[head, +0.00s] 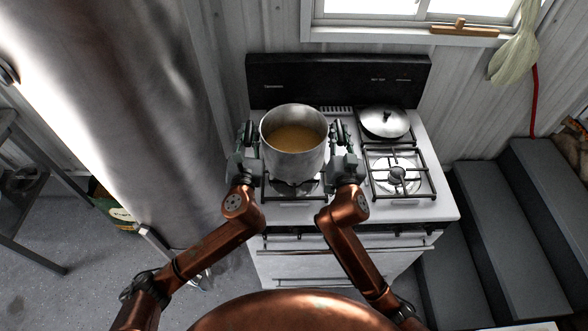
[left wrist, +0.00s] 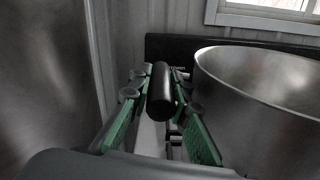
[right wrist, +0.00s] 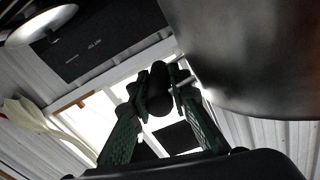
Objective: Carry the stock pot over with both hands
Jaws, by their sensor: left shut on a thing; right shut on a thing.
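The stock pot (head: 296,160) is a steel pot with brownish-yellow liquid in it. In the head view it is upright over the left side of the white stove, above a front burner; whether it touches the grate I cannot tell. My left gripper (head: 248,140) is shut on the pot's left handle, a black bar (left wrist: 160,92) in the left wrist view. My right gripper (head: 342,140) is shut on the right handle, a black bar (right wrist: 159,88) in the right wrist view. The pot wall also shows in the left wrist view (left wrist: 255,95) and right wrist view (right wrist: 235,55).
The white stove (head: 440,208) has a lidded pan (head: 385,122) at its back right and an empty front-right burner (head: 397,174). A dark back panel (head: 340,80) stands behind. A large metal cylinder (head: 110,100) is close on the left. Dark steps (head: 470,250) are on the right.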

